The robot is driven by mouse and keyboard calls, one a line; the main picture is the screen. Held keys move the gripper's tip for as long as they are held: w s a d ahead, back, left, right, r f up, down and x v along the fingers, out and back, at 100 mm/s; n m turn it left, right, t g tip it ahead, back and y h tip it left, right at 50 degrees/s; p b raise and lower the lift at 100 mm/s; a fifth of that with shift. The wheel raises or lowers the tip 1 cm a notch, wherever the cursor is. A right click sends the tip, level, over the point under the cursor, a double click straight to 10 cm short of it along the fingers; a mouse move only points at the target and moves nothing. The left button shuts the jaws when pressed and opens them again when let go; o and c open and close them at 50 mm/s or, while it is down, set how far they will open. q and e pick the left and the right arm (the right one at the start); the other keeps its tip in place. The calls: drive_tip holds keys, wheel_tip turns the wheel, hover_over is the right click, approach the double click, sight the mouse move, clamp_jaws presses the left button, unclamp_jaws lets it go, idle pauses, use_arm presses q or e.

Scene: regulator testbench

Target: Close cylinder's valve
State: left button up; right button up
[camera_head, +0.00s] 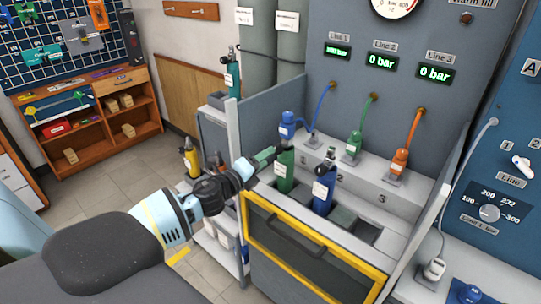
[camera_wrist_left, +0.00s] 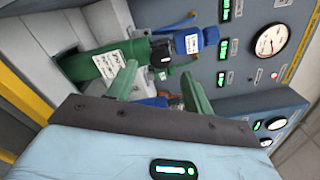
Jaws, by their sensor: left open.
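A green cylinder (camera_head: 284,172) stands upright in the first slot of the bench, with a blue regulator (camera_head: 287,127) and blue hose at its top. In the left wrist view the green cylinder (camera_wrist_left: 85,67) looks tilted, with its dark valve (camera_wrist_left: 160,52) beside the blue regulator (camera_wrist_left: 190,42). My left gripper (camera_head: 268,155) is beside the green cylinder's upper end. Its two green fingers are spread (camera_wrist_left: 158,72), with the valve just past their tips. I cannot tell whether they touch it. A blue cylinder (camera_head: 325,188) stands in the second slot. My right gripper is not in view.
A green connector (camera_head: 353,146) and an orange connector (camera_head: 399,161) rest on the bench ledge. The third slot (camera_head: 367,231) is empty. A yellow-edged front panel (camera_head: 310,250) and a grey side wall (camera_head: 272,112) bound the bench. Line 2 and Line 3 displays read 0 bar.

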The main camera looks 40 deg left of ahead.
use_arm(q)
drive_tip(key=shift+s+a, duration=0.15)
drive_tip(key=shift+s, duration=1.3)
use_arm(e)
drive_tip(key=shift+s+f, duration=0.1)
